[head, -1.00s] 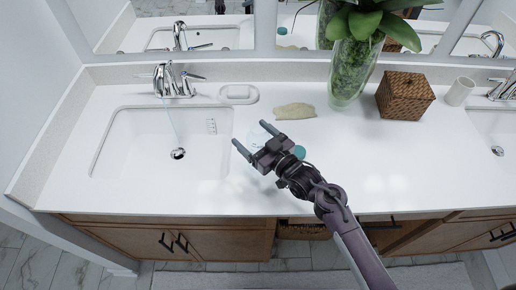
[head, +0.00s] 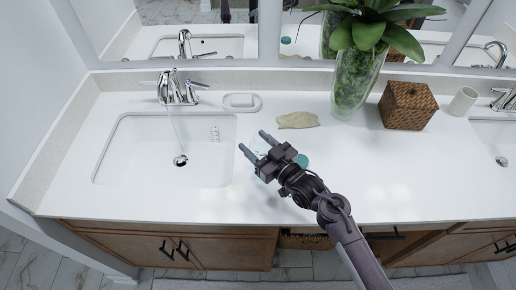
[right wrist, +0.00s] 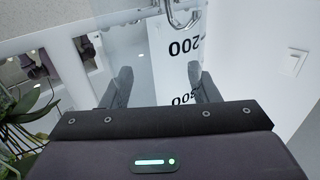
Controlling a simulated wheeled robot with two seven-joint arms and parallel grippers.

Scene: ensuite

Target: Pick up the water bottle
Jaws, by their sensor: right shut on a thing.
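The water bottle is clear, with a teal cap (head: 302,161), and lies on the white counter in the head view. My right gripper (head: 256,143) is low over the counter, shut on the bottle. The gripper and wrist hide much of the bottle. In the right wrist view, the clear bottle (right wrist: 180,65) with dark "200" marks shows between the two fingers. I cannot tell whether it touches the counter. My left gripper is not in view.
A sink (head: 150,165) with running water is on the left. A soap dish (head: 242,103), a beige cloth (head: 298,120), a glass vase with a plant (head: 352,85), a woven box (head: 408,106) and a white cup (head: 463,101) stand behind. The front right counter is clear.

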